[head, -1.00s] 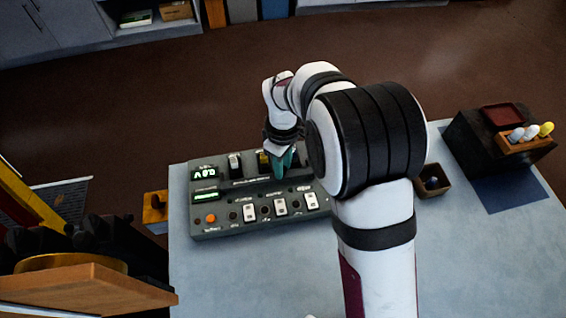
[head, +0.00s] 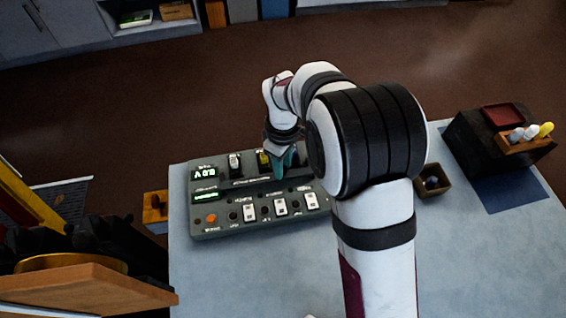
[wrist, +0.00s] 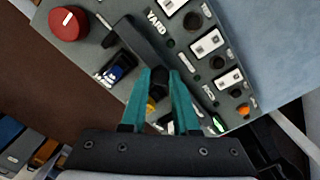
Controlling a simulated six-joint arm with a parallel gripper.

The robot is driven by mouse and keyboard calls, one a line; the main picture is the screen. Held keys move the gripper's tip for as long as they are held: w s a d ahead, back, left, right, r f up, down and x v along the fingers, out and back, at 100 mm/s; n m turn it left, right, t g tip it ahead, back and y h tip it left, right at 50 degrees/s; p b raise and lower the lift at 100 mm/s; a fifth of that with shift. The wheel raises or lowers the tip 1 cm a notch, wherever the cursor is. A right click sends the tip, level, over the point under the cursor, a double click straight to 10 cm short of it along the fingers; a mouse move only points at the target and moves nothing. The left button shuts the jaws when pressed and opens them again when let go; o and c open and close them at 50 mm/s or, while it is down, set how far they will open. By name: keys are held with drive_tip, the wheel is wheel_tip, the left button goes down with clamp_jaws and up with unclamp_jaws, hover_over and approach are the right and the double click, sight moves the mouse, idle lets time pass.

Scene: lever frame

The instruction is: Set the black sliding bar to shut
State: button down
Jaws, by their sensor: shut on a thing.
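The black sliding bar (wrist: 140,42) shows in the wrist view as a long dark piece on the grey lever frame (wrist: 83,50), beside the label YARD. My gripper (wrist: 166,72) has its teal fingers closed together at the near end of the bar, shut on it. The fingers hide most of the gripped part. In the head view my gripper (head: 281,166) is low over the right half of the grey frame (head: 218,228), and my arm covers the frame's right end.
A blue lever (wrist: 118,70), a yellow lever (wrist: 151,106) and a red knob (wrist: 68,22) stand close to the bar. White switches (head: 281,207) and an orange button (head: 211,219) line the front. A small box (head: 433,181) and a dark block (head: 488,140) stand right.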

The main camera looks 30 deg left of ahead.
drive_tip(key=shift+w+a, duration=1.3)
drive_tip(key=shift+r, duration=0.1)
drive_tip(key=c, duration=0.7)
unclamp_jaws()
drive_tip(key=shift+o, duration=0.2)
wheel_tip(320, 180, up, 16)
drive_tip(key=shift+d, duration=0.1)
